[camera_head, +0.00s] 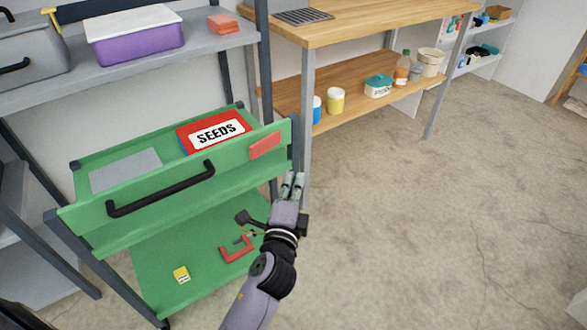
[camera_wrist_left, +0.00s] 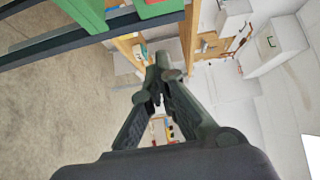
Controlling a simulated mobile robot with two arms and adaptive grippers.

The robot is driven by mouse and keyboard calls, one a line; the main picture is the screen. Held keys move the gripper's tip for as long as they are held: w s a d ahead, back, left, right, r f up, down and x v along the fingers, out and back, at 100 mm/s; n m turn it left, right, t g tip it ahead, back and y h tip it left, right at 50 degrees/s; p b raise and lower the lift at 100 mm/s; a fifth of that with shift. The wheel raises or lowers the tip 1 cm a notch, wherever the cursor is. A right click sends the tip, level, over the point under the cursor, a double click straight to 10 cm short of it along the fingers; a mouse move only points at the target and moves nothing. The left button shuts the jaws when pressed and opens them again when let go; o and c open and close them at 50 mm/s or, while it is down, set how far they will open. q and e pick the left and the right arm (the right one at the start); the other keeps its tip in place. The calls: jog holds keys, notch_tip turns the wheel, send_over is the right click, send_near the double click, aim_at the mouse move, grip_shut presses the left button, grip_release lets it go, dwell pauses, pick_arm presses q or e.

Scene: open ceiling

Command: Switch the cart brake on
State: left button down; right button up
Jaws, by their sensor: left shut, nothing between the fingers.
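The green cart (camera_head: 75,223) stands at the left in the head view, with a black handle (camera_head: 160,190) on its front. A red plate (camera_head: 265,145) sits on the cart's upper front panel near the right corner; I cannot tell whether it is the brake. My left gripper (camera_head: 292,184) is shut and empty beside the cart's right front post, just below the red plate. In the left wrist view its fingers (camera_wrist_left: 158,75) come together, with a green cart part (camera_wrist_left: 85,14) and dark posts at the upper left. My right gripper is not in view.
A red SEEDS box (camera_head: 218,132) lies in the cart's top tray. The lower shelf holds a yellow item (camera_head: 182,275) and a red frame (camera_head: 236,249). A wooden workbench (camera_head: 375,22) stands behind to the right.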

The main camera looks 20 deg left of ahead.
pick_arm(q)
jog(key=shift+s+d, duration=0.2)
jog(key=shift+s, duration=0.35)
jog(key=shift+s+d, duration=0.15)
jog(key=shift+s, duration=0.35)
